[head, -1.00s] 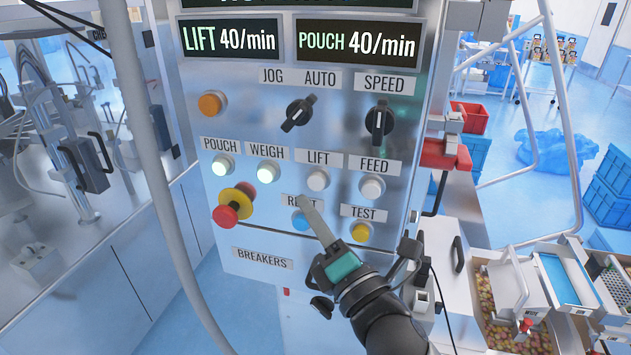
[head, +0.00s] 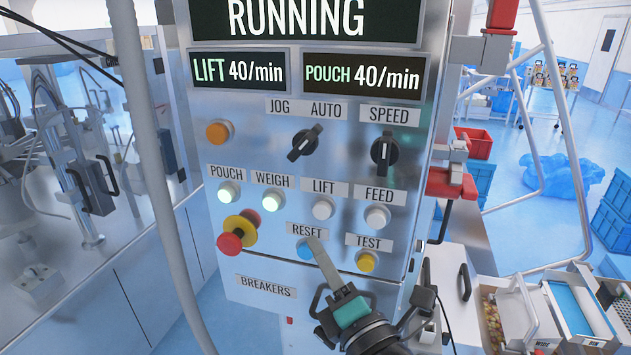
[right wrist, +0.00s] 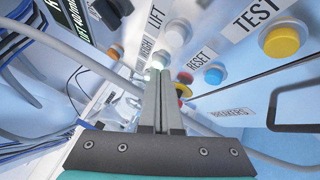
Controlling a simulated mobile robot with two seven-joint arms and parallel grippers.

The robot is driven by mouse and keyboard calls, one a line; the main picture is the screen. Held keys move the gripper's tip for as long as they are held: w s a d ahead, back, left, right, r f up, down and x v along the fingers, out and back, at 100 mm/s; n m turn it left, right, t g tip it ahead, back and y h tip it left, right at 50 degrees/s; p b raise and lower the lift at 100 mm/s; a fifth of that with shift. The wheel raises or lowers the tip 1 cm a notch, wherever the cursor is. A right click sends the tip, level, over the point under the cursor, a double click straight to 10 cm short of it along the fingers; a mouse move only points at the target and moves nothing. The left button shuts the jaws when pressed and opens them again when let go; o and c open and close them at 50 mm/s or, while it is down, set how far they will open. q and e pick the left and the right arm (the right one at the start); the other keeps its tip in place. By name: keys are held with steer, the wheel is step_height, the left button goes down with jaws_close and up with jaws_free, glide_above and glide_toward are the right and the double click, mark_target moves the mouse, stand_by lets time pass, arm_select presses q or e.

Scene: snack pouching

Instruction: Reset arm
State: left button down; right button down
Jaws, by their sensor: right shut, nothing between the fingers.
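My right gripper (head: 318,246) is shut and empty in front of the control panel (head: 252,165), with its fingertips just beside the blue RESET button (head: 305,250). In the right wrist view its closed fingers (right wrist: 160,85) point past the panel, and the RESET button (right wrist: 213,75) stands to their right, apart from them in that picture. In the head view I cannot tell whether the tips touch the panel. The display (head: 296,18) reads RUNNING. The POUCH button (head: 228,193) and WEIGH button (head: 272,200) are lit. My left gripper is not in view.
A red emergency stop (head: 231,242) and a yellow TEST button (head: 367,261) flank the RESET button. Selector knobs (head: 304,142) stick out above. A grey hose (head: 165,200) hangs left of the panel. A machine with snack bins (head: 495,320) stands at lower right.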

steer(key=s+d+f+m+g+h, duration=0.45)
steer(key=d+f+m+h, duration=0.35)
steer(key=f+m, duration=0.55)
steer(key=s+d+f+m+g, duration=0.3)
steer(key=s+f+m+g, duration=0.25)
steer(key=s, duration=0.35)
steer(key=s+d+f+m+g, duration=0.3)
steer(key=s+f+m+g, duration=0.15)
steer(key=s+m, duration=0.35)
step_height(320, 180, down, 31)
steer(key=s+n+g+b, duration=0.1)
steer(key=s+g+b, duration=0.15)
steer(key=b, duration=0.75)
steer(key=s+d+f+b, duration=0.1)
steer(key=s+f+b, duration=0.3)
steer(key=s+f, duration=0.4)
steer(key=s+d+f+b, duration=0.2)
steer(key=s+f+b, duration=0.3)
steer(key=f, duration=1.1)
steer(key=s, duration=0.3)
steer(key=shift+n, duration=0.3)
